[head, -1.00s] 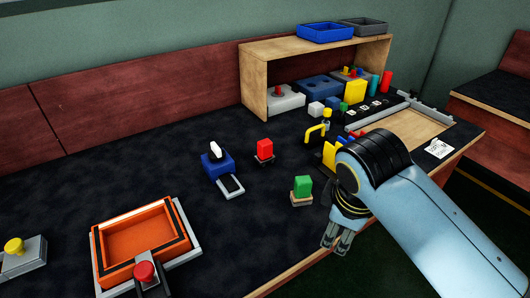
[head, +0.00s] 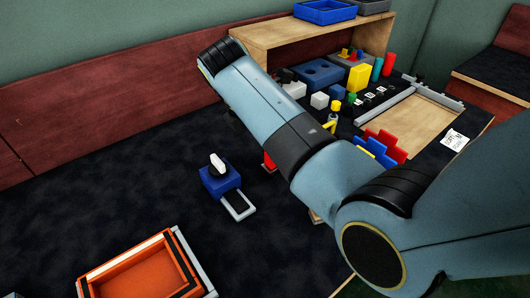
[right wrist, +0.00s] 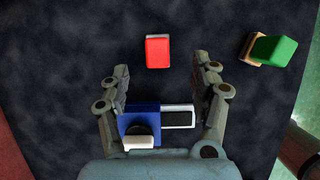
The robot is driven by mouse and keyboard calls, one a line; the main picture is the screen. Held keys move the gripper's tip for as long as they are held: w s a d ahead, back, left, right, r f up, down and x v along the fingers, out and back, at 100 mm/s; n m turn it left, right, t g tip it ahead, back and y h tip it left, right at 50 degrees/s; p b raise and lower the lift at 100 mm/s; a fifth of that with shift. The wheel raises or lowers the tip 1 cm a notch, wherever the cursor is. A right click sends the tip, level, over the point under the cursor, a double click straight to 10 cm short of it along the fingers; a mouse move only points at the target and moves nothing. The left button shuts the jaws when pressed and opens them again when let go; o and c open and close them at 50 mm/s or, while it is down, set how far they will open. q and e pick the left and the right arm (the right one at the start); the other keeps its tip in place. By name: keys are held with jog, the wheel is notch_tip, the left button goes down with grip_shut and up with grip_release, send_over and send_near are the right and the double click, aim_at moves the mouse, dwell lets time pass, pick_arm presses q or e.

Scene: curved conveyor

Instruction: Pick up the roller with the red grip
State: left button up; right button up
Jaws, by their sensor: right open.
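The piece with the red grip (right wrist: 158,52) stands on the dark table in the right wrist view, a red block on a small pale base. In the head view its red side (head: 268,162) peeks out beside my right arm, which hides most of it. My right gripper (right wrist: 166,74) is open and empty, its fingers pointing down at the table. The red piece lies just past the fingertips in the picture, roughly centred between them. Whether it has a roller underneath cannot be seen. My left gripper is not in view.
A blue block with a white knob and grey frame (head: 219,178) stands close by, between the fingers in the wrist view. A green block (right wrist: 274,48) on a wooden base is to the right. An orange tray (head: 95,272) is at lower left. A shelf (head: 262,42) stands behind.

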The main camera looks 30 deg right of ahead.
jog(key=x, duration=0.4)
jog(key=shift+s+d+f+b, duration=0.1)
jog(key=shift+d+f+b, duration=0.05)
jog(key=shift+f+b, duration=0.25)
jog(key=shift+d+f, duration=0.15)
jog(key=shift+f, duration=0.15)
jog(key=x, duration=0.3)
jog(key=b+x, duration=0.1)
jog(key=shift+w+d+f, duration=0.15)
jog(key=shift+w, duration=0.15)
jog(key=shift+c, duration=2.4)
grip_shut()
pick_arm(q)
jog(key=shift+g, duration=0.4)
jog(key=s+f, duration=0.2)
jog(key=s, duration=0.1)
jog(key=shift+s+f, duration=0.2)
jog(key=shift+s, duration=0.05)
